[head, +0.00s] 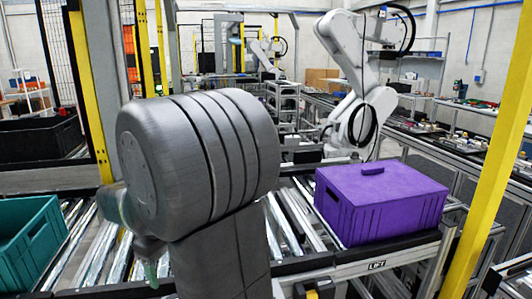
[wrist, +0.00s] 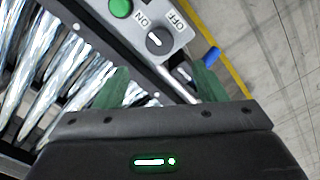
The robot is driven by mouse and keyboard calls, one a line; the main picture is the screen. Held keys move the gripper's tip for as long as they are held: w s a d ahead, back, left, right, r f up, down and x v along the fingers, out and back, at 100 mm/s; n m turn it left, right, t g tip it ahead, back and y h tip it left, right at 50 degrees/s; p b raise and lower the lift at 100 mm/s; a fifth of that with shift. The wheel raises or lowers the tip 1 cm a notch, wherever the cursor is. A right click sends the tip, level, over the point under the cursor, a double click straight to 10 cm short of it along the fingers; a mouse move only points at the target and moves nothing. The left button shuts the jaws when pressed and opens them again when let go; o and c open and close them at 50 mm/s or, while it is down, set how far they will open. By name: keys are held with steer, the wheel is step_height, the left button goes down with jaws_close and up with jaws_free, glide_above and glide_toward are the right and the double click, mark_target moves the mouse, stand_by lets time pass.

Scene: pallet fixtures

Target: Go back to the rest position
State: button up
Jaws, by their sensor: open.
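My gripper (wrist: 160,72) shows in the wrist view with its two green fingers apart and nothing between them. Beyond the fingers is a grey control box (wrist: 176,28) with a green button (wrist: 121,8) and a black ON/OFF rotary switch (wrist: 157,40). The roller conveyor (wrist: 40,70) lies left of the box.
A purple lidded crate (head: 385,205) stands on the conveyor at right. A teal crate (head: 30,245) is at lower left, a black crate (head: 40,138) behind it. Yellow posts (head: 500,130) stand at both sides. A white robot arm (head: 360,80) stands behind. Bare floor (wrist: 285,60) shows at right in the wrist view.

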step_height(320, 180, down, 11)
steer(key=shift+r, duration=0.15)
steer(key=shift+f, duration=0.25)
steer(key=m, duration=0.5)
steer(key=shift+p, duration=0.3)
steer(key=m, duration=0.4)
steer(key=shift+r, duration=0.1)
steer(key=m+p, duration=0.1)
steer(key=m, duration=0.3)
steer(key=shift+m, duration=0.4)
steer(key=shift+m+p, duration=0.6)
steer(key=shift+m, duration=1.6)
